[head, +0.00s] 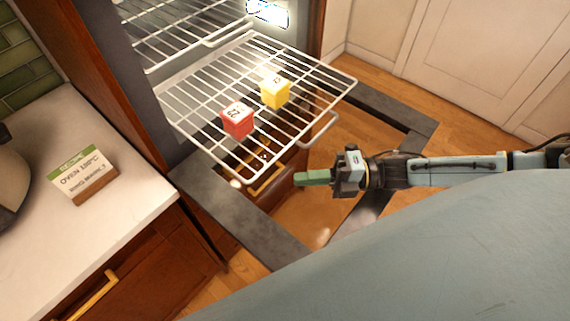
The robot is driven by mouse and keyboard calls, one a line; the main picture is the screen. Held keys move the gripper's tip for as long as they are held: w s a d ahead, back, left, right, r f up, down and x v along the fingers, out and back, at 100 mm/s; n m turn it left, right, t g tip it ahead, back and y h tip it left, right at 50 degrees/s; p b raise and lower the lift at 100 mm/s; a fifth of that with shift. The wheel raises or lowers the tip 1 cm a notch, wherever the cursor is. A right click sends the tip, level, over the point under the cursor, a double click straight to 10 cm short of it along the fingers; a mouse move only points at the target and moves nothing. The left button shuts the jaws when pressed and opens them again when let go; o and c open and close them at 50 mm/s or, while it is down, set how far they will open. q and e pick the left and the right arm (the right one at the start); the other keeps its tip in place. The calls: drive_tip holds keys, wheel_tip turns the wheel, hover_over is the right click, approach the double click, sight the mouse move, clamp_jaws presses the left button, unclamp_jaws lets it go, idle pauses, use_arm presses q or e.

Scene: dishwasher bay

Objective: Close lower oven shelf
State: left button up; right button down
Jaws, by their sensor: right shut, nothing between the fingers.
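The lower oven shelf (196,102) is a white wire rack, pulled well out of the oven. A red block (238,119) and a yellow block (275,92) sit on it. The shelf has a wire handle (322,134) at its front edge. My right gripper (300,178) is shut and empty, pointing left. In the picture it lies just below the shelf's front edge and the handle, apart from them. The left gripper is out of view.
The upper shelf (168,45) sits inside the oven. The dark-framed oven door (240,222) is folded down beneath the lower shelf. A white counter (120,205) at left holds a recipe card (80,172). Pale cabinets (475,50) stand behind at right.

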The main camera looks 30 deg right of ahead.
sight(265, 170)
drive_tip(key=w+a, duration=0.2)
drive_tip(key=w, duration=0.1)
drive_tip(key=shift+a, duration=0.25)
drive_tip(key=shift+w+a, duration=0.25)
drive_tip(key=shift+w, duration=0.4)
